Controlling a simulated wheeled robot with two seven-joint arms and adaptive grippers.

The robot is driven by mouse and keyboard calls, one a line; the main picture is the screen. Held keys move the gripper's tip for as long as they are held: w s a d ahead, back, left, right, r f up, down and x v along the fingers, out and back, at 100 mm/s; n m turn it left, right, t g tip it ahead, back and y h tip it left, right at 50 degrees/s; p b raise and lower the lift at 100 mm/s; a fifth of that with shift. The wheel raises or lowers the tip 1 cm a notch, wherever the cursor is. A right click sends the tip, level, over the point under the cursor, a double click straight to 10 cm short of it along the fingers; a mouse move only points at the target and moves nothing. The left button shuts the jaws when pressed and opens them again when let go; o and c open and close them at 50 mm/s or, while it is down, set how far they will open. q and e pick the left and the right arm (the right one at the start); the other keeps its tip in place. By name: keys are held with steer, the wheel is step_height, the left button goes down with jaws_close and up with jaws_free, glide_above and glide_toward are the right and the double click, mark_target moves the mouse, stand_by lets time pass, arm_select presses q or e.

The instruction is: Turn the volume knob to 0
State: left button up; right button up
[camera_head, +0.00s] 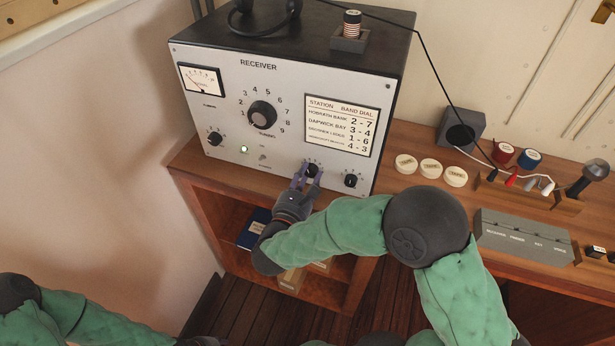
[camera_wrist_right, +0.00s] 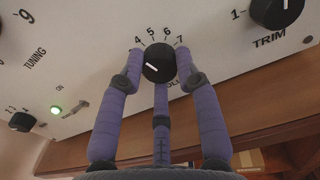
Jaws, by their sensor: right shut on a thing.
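The receiver (camera_head: 225,120) is a grey-fronted black box on a wooden desk. Its volume knob (camera_head: 311,170) is a small black knob low on the panel, right of centre. In the right wrist view the knob (camera_wrist_right: 159,62) has a white pointer line aimed to the lower left; numbers 4 to 7 show above it. My right gripper (camera_head: 305,178) has its purple fingers shut around the knob, one on each side and one below. The fingers hide the lower numbers and most of the label.
The trim knob (camera_wrist_right: 277,10) is close on the right. The tuning knob (camera_head: 262,114) and a toggle switch (camera_head: 263,156) are to the left. Round white discs (camera_head: 430,168), a dark speaker-like box (camera_head: 460,130) and a grey labelled box (camera_head: 522,236) stand on the desk at right.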

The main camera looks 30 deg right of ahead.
steer(key=shift+s+f+n, duration=0.1)
steer(key=shift+f+n, duration=0.15)
steer(key=shift+n, duration=0.25)
steer(key=shift+n+b, duration=0.5)
steer(key=shift+n, duration=0.1)
steer(key=n, duration=0.2)
steer(key=shift+f+n+b, duration=0.1)
steer(key=shift+n+b, duration=0.25)
steer(key=shift+n, duration=0.05)
steer(key=n, duration=0.2)
steer(key=shift+n, duration=0.3)
steer(key=n, duration=0.2)
steer(key=shift+n, duration=0.4)
steer(key=n+p, duration=0.1)
steer(key=n, duration=0.2)
steer(key=shift+s+n, duration=0.1)
steer(key=shift+n, duration=0.2)
steer(key=n+p, duration=0.1)
steer(key=n, duration=0.1)
steer(key=shift+n, duration=0.3)
steer(key=n+p, duration=0.1)
steer(key=n, duration=0.1)
steer(key=n+p, duration=0.1)
steer(key=n, duration=0.1)
steer(key=n+p, duration=0.1)
steer(key=n, duration=0.1)
steer(key=shift+d+r, duration=0.1)
steer(key=shift+r, duration=0.15)
steer(key=shift+n, duration=0.4)
